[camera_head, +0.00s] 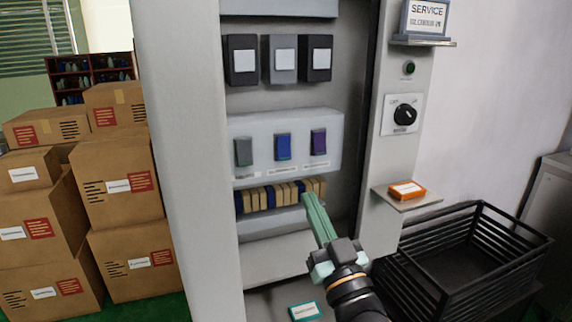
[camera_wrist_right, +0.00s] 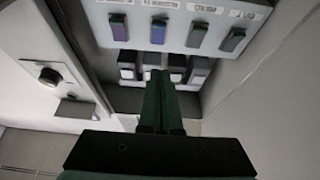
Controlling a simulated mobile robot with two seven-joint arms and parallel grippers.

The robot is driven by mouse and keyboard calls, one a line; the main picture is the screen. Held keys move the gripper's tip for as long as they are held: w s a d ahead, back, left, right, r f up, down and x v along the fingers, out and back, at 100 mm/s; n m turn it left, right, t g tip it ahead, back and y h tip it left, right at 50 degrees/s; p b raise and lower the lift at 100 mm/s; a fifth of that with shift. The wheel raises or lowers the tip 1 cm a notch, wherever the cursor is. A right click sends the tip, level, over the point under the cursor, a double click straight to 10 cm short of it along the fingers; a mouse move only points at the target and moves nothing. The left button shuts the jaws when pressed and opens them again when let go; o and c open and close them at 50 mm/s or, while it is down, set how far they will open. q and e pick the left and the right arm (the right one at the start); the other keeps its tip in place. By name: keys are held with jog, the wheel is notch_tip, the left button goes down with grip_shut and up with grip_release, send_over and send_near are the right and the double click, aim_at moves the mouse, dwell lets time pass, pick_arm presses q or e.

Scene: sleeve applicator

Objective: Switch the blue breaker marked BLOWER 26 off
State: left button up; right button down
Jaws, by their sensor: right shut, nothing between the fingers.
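A blue breaker (camera_head: 283,147) sits between a grey breaker (camera_head: 243,152) and a purple one (camera_head: 319,142) on the pale panel inside the cabinet. Its label below is too small to read, and its on or off position cannot be told. The blue breaker (camera_wrist_right: 158,30) also shows in the right wrist view, where the panel appears upside down. My right gripper (camera_head: 309,198) has green fingers shut together with nothing between them. Its tips are in front of the cabinet, below the breaker row in the picture. They appear apart from the blue breaker. My left gripper is not in view.
Black and grey switch boxes (camera_head: 284,58) are above the breakers and a tan-and-blue strip (camera_head: 284,195) below. The cabinet's left wall (camera_head: 182,140) and right post (camera_head: 390,150) flank the opening. The post carries a knob (camera_head: 404,115) and a shelf (camera_head: 408,199). A black crate (camera_head: 465,262) stands right.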

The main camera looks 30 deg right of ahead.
aim_at(281, 155)
jog(key=x, duration=0.3)
jog(key=f+p+x, duration=0.1)
jog(key=x, duration=0.3)
jog(key=p+x, duration=0.1)
jog(key=x, duration=0.3)
jog(key=shift+w+d+f, duration=0.1)
jog(key=shift+w+f, duration=0.15)
jog(key=shift+w, duration=0.35)
jog(key=shift+w+d+f, duration=0.15)
jog(key=shift+w+f, duration=0.1)
jog(key=shift+w, duration=0.45)
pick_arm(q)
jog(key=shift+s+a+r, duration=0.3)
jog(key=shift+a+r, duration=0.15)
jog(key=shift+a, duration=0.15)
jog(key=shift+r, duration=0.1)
pick_arm(e)
jog(key=shift+w+d+f, duration=0.1)
jog(key=shift+w+f, duration=0.2)
jog(key=shift+w, duration=0.15)
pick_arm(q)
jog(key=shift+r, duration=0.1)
